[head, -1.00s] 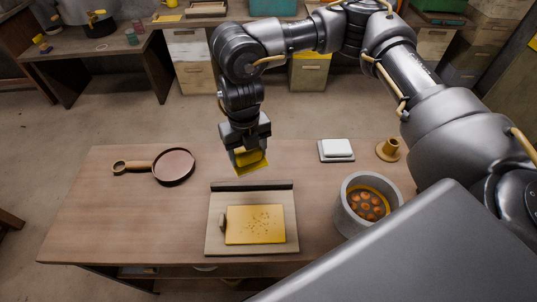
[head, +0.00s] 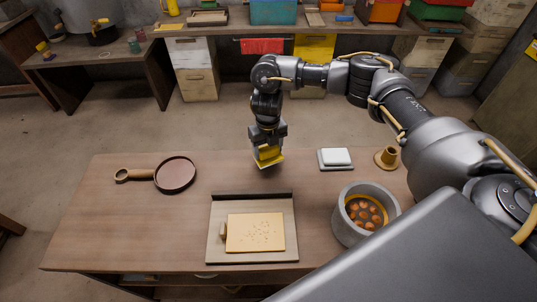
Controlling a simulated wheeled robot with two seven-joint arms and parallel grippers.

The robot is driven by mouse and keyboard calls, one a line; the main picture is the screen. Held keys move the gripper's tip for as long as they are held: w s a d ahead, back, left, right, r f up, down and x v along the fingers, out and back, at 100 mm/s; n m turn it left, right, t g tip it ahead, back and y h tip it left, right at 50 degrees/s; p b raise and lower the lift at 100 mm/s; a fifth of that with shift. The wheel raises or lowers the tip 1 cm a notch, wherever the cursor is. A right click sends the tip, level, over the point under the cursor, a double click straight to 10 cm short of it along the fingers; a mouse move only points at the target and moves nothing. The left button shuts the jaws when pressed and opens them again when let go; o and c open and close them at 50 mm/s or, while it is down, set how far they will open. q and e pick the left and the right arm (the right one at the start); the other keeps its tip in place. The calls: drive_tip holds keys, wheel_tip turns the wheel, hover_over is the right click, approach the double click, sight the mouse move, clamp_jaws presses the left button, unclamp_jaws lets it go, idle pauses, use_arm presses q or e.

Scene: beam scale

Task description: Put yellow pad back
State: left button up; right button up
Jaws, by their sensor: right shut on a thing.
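My right gripper (head: 268,149) is shut on a yellow pad (head: 269,156). It holds the pad tilted near the far edge of the wooden table (head: 130,230), behind the board. The jaws hide part of the pad. A white pad-like block on a dark base (head: 336,158) lies to the right of the gripper. A light wooden board (head: 219,251) with a dark back rail carries a yellow-orange slab (head: 255,233) with dark specks. My left gripper is not in view.
A pan with a wooden handle (head: 175,175) lies at the left. A grey pot (head: 349,234) with round orange-brown pieces stands at the right, with a wooden spool-like stand (head: 386,158) behind it. The table's left front is clear.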

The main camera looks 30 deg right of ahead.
sight(269, 155)
drive_tip(key=f, duration=0.3)
drive_tip(key=shift+w+d+f, duration=0.1)
drive_tip(key=shift+d+f, duration=0.1)
drive_tip(key=shift+f, duration=0.05)
drive_tip(key=shift+f, duration=0.15)
drive_tip(key=o, duration=1)
drive_tip(key=shift+o, duration=0.2)
drive_tip(key=shift+r, duration=0.55)
wheel_tip(269, 155, up, 11)
drive_tip(key=shift+r, duration=0.15)
